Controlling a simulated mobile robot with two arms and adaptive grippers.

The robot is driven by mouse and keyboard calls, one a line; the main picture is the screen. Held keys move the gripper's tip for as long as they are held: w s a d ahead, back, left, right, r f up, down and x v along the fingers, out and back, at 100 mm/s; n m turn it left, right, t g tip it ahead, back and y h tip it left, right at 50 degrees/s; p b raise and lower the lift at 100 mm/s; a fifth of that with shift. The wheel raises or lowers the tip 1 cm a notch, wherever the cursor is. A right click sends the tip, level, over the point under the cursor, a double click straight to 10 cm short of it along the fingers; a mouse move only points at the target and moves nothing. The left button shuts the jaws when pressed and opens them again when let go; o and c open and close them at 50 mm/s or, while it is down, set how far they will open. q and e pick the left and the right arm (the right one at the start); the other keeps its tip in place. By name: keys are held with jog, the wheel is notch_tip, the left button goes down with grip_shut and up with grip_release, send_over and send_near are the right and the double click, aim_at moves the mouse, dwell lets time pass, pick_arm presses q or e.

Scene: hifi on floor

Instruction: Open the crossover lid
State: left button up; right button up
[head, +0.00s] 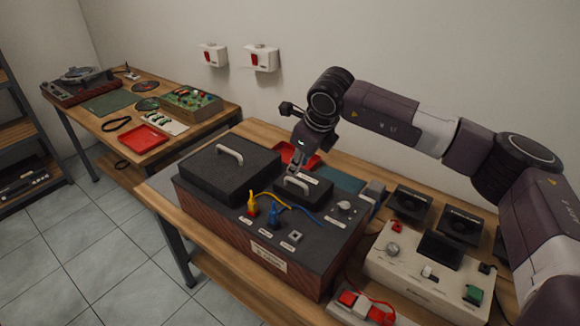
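A dark box with reddish-brown sides (252,239) stands on the near workbench. Its top has a large black lid (210,172) with a pale handle (229,151) and a smaller black lid (318,189) with a pale handle (291,186). Both lids look closed. The lettering is too small to read, so I cannot tell which is the crossover lid. My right gripper (294,168) points down just behind and above the smaller lid's handle; contact and finger opening are unclear. My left gripper is not in view.
A yellow plug (252,204) and a blue plug (273,213) with cables sit before the smaller lid. A red tray (299,153) lies behind the box. A cream control unit (425,275) and black boxes stand at right. Another bench (198,123) holds a turntable (80,85).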

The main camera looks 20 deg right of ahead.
aim_at(293, 181)
jog(key=p+x, duration=0.1)
jog(key=x, duration=0.4)
jog(key=shift+a+f, duration=0.15)
jog(key=shift+w+f+p, duration=0.2)
jog(key=shift+f+p, duration=0.15)
jog(key=shift+f, duration=0.15)
grip_shut()
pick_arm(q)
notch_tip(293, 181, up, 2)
